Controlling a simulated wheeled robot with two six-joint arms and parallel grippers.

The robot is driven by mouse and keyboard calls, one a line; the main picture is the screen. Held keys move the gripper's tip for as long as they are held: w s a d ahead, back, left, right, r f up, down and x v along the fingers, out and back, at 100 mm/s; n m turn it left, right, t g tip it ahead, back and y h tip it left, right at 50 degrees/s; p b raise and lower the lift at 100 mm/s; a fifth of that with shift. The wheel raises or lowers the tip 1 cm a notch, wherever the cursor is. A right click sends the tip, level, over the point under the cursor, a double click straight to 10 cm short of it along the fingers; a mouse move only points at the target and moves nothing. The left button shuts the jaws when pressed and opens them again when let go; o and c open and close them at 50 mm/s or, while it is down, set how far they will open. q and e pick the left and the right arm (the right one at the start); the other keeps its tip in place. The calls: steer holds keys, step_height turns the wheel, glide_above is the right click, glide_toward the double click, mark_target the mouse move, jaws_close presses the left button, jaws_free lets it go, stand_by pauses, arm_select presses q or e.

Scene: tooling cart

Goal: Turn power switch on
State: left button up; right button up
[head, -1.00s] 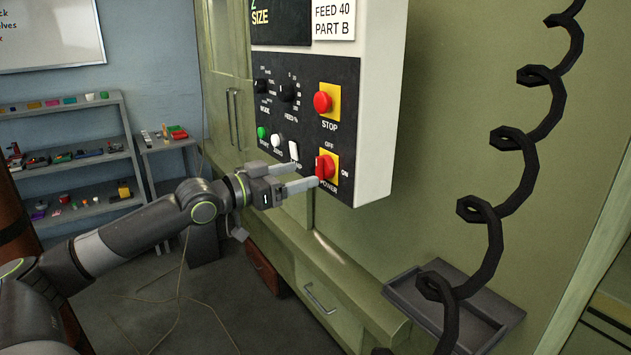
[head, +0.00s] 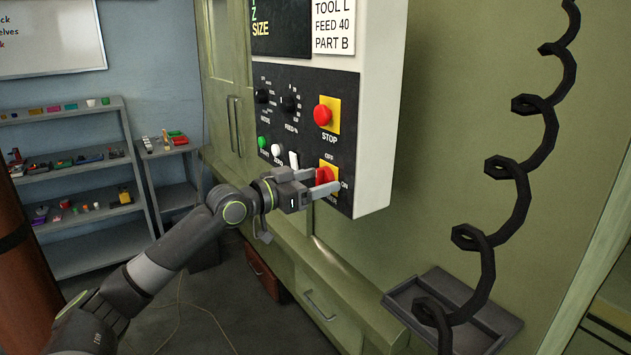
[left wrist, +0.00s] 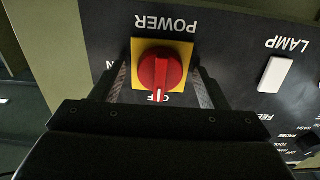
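The red power switch (head: 325,176) sits on a yellow plate at the lower right of the control panel, between the OFF and ON labels. In the left wrist view the round red knob (left wrist: 160,68) is upside down to me, and its white mark points towards OFF. My left gripper (head: 321,181) is open in front of the switch. In the wrist view its fingertips (left wrist: 161,86) stand on either side of the knob, with gaps between them and it. My right gripper is not in view.
A red STOP button (head: 323,115) is above the switch, and a white lamp rocker (head: 294,160) is to its left. A coiled black cable (head: 510,170) hangs at the right over a grey tray (head: 395,300). Shelves (head: 75,165) stand at the far left.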

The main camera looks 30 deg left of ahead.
arm_select(q)
steer(key=c, duration=1)
steer(key=shift+f+m+b, duration=0.2)
steer(key=shift+m+b, duration=0.4)
steer(key=shift+b, duration=0.25)
steer(key=m+b, duration=0.2)
steer(key=shift+b, duration=0.35)
steer(key=m+b, duration=0.2)
steer(key=shift+m, duration=0.4)
steer(key=m+b, duration=0.1)
steer(key=m, duration=0.1)
steer(key=shift+r+m, duration=0.1)
steer(key=shift+m, duration=0.3)
steer(key=m+b, duration=0.1)
steer(key=m, duration=0.1)
steer(key=shift+m, duration=0.3)
steer(key=m+b, duration=0.1)
steer(key=m, duration=0.2)
steer(key=shift+m, duration=1.8)
